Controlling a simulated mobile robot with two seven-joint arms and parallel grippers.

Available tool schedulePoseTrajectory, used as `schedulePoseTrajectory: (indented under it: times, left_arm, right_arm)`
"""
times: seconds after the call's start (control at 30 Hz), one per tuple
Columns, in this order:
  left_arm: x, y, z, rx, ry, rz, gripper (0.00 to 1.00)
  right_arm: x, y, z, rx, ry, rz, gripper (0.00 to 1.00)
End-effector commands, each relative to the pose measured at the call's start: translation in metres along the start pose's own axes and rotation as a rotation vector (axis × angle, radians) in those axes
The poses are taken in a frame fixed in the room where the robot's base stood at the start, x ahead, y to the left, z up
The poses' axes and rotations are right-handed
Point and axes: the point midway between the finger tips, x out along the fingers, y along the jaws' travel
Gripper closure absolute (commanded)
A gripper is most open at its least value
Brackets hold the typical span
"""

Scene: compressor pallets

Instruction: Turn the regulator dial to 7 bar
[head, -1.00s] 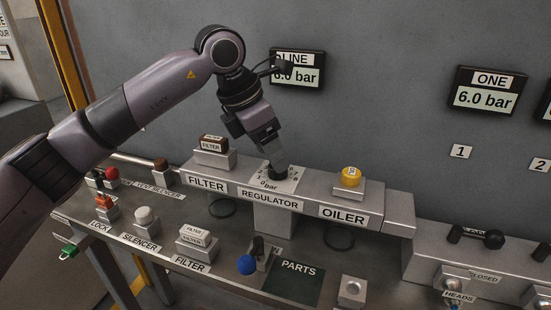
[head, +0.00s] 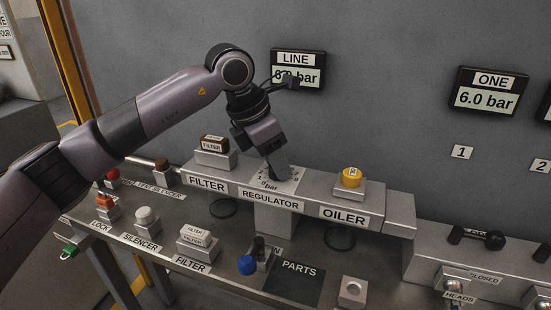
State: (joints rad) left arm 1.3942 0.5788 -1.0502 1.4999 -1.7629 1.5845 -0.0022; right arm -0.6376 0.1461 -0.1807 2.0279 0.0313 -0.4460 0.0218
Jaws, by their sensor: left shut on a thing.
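The regulator dial is a dark knob (head: 280,173) on a pale plate with numbers (head: 288,183), above the REGULATOR label (head: 270,200). My left gripper (head: 278,168) reaches down onto it from above and is shut on the knob, covering most of it and part of the scale. I cannot read where the dial points. The LINE display (head: 297,58) on the wall is partly covered by my arm, so its first digit is unclear; "bar" shows. My right gripper is not in view.
The filter block (head: 215,159) stands left of the regulator, and the oiler with a yellow cap (head: 351,178) stands right. Below, a bench holds a blue ball-ended part (head: 247,265), a dark PARTS mat (head: 302,284) and several labelled parts. Display ONE (head: 488,92) reads 6.0 bar.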

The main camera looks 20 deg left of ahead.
Motion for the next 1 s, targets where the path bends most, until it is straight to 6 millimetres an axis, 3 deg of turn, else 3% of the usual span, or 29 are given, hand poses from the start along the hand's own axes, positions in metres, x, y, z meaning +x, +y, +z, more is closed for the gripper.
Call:
schedulePoseTrajectory:
  times: [0.6, 1.0]
  left_arm:
    - [-0.002, 0.003, 0.002, 0.342, -0.002, -0.144, 0.91]
    - [-0.001, 0.003, 0.002, 0.457, -0.003, -0.189, 0.91]
  right_arm:
    - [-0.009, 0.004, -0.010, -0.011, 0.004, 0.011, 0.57]
    - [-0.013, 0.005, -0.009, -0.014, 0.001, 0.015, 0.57]
